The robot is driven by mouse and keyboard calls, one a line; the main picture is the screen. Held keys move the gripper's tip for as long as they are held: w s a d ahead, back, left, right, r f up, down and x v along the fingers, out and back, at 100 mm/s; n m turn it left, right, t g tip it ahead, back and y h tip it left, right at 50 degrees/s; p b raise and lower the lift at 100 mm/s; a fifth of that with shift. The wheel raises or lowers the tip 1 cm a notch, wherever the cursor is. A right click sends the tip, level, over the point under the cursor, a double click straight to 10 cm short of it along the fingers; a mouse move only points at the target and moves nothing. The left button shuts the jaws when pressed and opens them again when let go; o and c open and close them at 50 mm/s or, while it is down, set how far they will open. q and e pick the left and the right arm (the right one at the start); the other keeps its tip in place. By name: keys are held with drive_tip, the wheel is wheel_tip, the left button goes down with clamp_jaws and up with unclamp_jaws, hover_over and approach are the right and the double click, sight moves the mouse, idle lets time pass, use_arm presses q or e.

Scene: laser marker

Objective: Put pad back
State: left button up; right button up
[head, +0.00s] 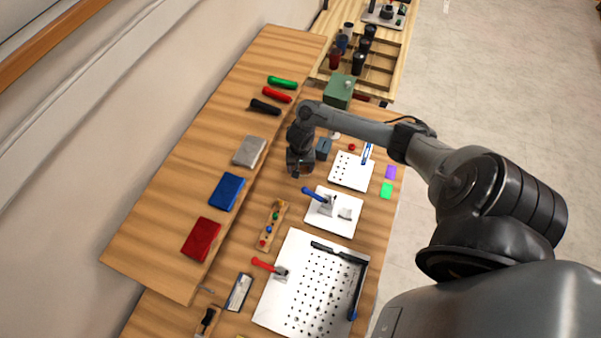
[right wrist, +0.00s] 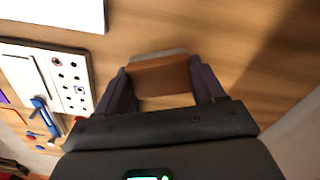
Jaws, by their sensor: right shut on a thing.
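My right gripper (head: 300,173) is over the wooden table, beside the raised shelf's edge. In the right wrist view, its fingers (right wrist: 160,72) are shut on a brown pad (right wrist: 160,77) with a thin grey edge. The held pad is mostly hidden by the gripper in the head view. On the shelf (head: 175,190) lie a grey pad (head: 249,151), a blue pad (head: 227,191) and a red pad (head: 201,239) in a row. My left gripper is not in view.
Green, red and black markers (head: 273,95) lie on the shelf beyond the pads. White boards (head: 352,171) with holes and tools lie along the table. A green box (head: 340,90) stands at the back. Bare shelf shows between the grey pad and the black marker.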

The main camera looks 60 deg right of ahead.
wheel_tip(320, 180, down, 4)
drive_tip(key=shift+r+b, duration=0.1)
drive_tip(key=shift+b, duration=0.4)
drive_tip(key=o, duration=1.1)
drive_tip(key=shift+f, duration=0.2)
